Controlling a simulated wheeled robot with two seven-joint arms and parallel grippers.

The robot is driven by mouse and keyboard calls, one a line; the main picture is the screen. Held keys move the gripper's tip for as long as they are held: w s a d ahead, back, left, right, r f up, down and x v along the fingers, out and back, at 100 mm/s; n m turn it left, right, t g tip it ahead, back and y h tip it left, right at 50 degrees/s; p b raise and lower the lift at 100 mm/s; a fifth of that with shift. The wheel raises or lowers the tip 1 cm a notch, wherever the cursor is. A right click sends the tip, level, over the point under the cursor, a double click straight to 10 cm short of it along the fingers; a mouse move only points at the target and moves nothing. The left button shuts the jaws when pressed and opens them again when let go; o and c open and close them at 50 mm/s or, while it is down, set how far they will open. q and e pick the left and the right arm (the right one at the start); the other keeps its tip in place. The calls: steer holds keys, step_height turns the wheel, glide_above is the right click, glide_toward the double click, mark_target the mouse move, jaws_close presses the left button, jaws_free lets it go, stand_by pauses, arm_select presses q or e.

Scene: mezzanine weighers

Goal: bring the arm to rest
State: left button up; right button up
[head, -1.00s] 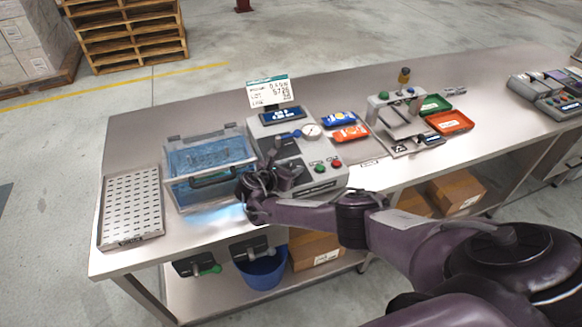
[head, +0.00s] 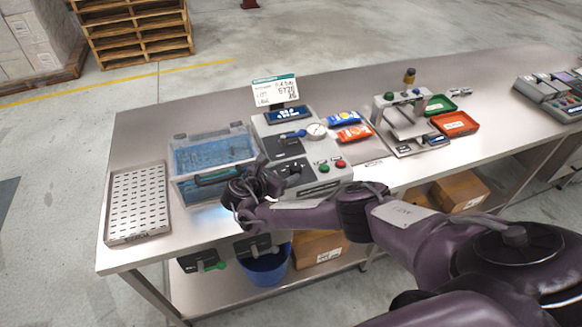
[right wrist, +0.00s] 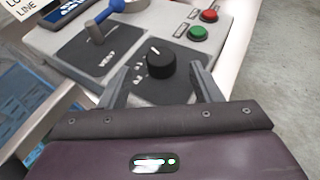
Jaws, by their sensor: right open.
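My right gripper (head: 258,178) is in front of the grey control unit (head: 325,172), near its lower left corner and beside the clear blue case. In the right wrist view my right gripper (right wrist: 158,82) is open, with its two fingers apart and nothing between them. A black dial knob (right wrist: 160,62) on the unit's panel shows beyond and between the fingertips, apart from them as far as I can tell. A blue-handled lever (right wrist: 103,24) and red and green buttons (right wrist: 203,24) show on the same panel. My left gripper is not in view.
The clear blue case (head: 212,153) and a perforated tray (head: 137,203) stand left on the steel bench (head: 135,130). Blue and orange packets (head: 353,132), a small press (head: 405,125) and green and red trays (head: 455,123) lie to the right. A blue bucket (head: 265,268) is underneath.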

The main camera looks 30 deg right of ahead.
steer(key=shift+s+a+r, duration=0.2)
steer(key=shift+a+r, duration=0.05)
steer(key=shift+a, duration=0.35)
